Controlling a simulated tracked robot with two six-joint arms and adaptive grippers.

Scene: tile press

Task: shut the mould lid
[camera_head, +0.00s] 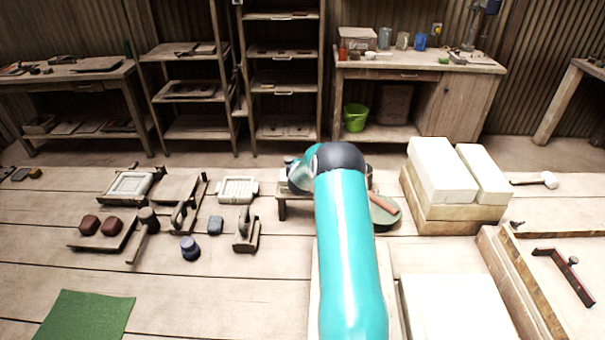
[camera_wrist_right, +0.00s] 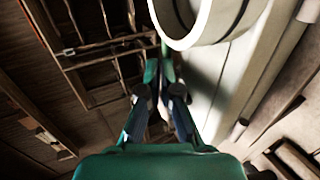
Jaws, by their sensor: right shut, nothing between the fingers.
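In the head view, a pale rectangular mould (camera_head: 128,186) in a dark frame lies on the floorboards at the left. A flat wooden panel (camera_head: 178,188) lies just right of it. A pale ribbed tray (camera_head: 237,188) with side tabs lies further right. I cannot tell for sure which piece is the mould lid. My right arm reaches up the middle and hides its own gripper there. In the right wrist view, my right gripper (camera_wrist_right: 163,68) has its fingers together, empty, with no mould visible between them. My left gripper is not in view.
Pale blocks (camera_head: 445,172) are stacked right of my arm. A low wooden stand (camera_head: 285,192) is partly behind my arm. Reddish lumps (camera_head: 88,225), a dark blue pot (camera_head: 189,248) and a green mat (camera_head: 85,316) lie at left. Shelves and benches line the back.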

